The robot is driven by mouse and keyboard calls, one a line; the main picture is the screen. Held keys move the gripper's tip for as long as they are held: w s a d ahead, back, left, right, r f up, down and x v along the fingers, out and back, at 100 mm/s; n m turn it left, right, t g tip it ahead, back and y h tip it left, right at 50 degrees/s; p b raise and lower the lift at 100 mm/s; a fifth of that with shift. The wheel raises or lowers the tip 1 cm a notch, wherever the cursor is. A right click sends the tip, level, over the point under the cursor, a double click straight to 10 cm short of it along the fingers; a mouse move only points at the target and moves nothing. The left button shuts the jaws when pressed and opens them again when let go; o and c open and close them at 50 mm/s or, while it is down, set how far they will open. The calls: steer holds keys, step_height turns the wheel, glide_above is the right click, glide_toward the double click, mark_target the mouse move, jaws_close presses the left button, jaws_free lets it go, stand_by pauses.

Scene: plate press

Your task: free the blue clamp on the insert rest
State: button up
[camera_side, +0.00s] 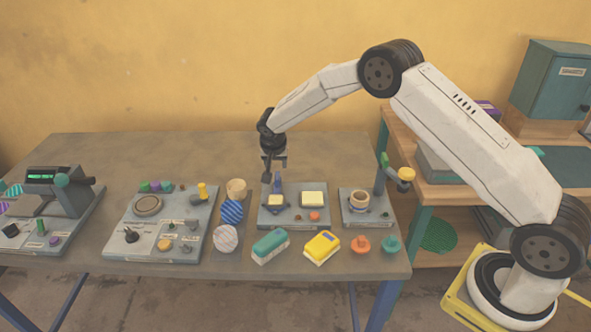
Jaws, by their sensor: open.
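The insert rest appears to be the grey base plate (293,222) near the middle of the table, with two pale yellow blocks on it. The left block (276,200) lies under a small upright blue clamp (278,180). The right block (312,198) lies uncovered. My gripper (272,174) points down at the clamp, open, with its fingers close around or beside it. I cannot tell whether they touch it. The clamp is partly hidden by the gripper, and its exact setting is too small to tell.
A station with a ring and post (364,203) stands close on the right. The table behind is clear.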

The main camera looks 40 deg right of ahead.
mark_target(277, 176)
steer(key=shift+f, duration=0.2)
steer(key=shift+x, duration=3.7)
steer(key=shift+c, duration=0.2)
jaws_close()
